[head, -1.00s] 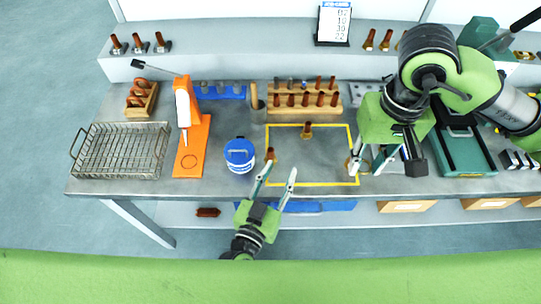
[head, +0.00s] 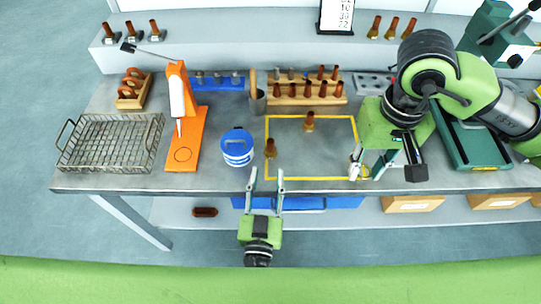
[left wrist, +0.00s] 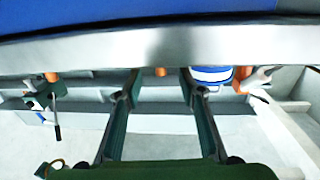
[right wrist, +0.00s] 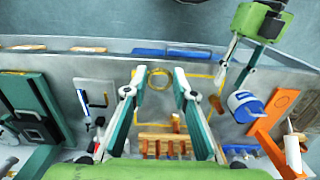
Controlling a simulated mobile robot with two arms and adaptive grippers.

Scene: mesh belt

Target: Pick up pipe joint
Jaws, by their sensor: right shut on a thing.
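Two copper-brown pipe joints stand upright in the yellow-outlined area, one at its left edge (head: 271,148) and one near its top (head: 309,121). My right gripper (head: 367,173) is low at the right side of this area. It is shut on a brass-coloured ring-shaped piece, which shows between its fingertips in the right wrist view (right wrist: 158,78); the fingers partly hide it in the head view. My left gripper (head: 266,176) is open and empty at the table's front edge, below the left pipe joint. Its spread fingers also show in the left wrist view (left wrist: 160,82).
A wooden rack (head: 306,97) with several copper parts stands behind the outlined area. A blue-and-white tub (head: 237,148), an orange stand (head: 186,152) and a wire basket (head: 110,117) are to the left. The middle of the outlined area is clear.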

